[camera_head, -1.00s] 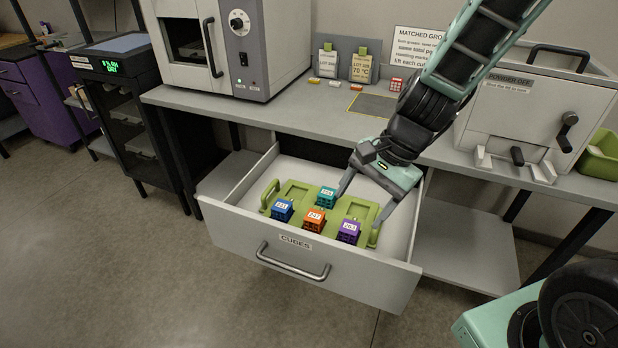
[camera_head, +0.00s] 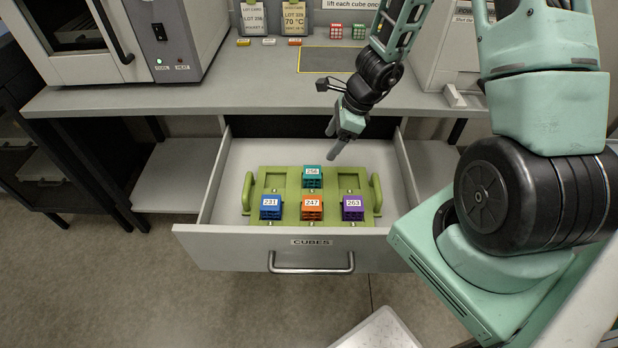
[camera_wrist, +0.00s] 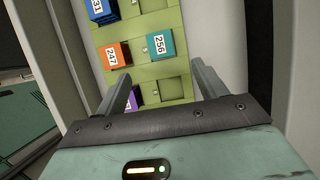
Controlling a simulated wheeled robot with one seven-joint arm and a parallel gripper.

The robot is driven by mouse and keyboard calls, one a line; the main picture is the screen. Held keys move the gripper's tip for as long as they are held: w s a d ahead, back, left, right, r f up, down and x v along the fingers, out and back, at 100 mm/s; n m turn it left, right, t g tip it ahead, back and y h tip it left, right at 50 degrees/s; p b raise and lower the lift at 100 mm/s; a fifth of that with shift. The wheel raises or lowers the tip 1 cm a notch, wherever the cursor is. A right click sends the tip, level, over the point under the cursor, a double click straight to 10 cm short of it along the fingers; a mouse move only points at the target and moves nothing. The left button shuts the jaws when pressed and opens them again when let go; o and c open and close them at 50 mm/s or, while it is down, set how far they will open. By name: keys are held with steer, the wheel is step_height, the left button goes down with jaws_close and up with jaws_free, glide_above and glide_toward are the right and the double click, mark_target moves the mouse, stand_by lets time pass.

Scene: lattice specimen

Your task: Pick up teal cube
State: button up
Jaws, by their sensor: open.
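The teal cube (camera_head: 312,175), labelled 256, sits in the back row of a green tray (camera_head: 345,184) inside the open drawer. It also shows in the wrist view (camera_wrist: 160,46), ahead of my fingers and apart from them. An orange cube (camera_head: 312,206), labelled 247, sits in front of it. A blue cube (camera_head: 270,207) and a purple cube (camera_head: 352,207) sit to either side of the orange one. My gripper (camera_head: 334,142) is open and empty, above the drawer, behind and slightly right of the teal cube. In the wrist view its two fingers (camera_wrist: 165,85) point toward the tray.
The drawer (camera_head: 205,236), marked CUBES, is pulled out below the bench (camera_head: 220,92). Its side walls stand around the tray. The bench front edge is just behind my gripper.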

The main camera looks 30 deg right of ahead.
mark_target(313, 171)
steer(key=b+x, duration=0.6)
steer(key=x, duration=0.7)
steer(key=shift+w+a+f, duration=0.1)
steer(key=shift+f, duration=0.2)
steer(key=c, duration=1.1)
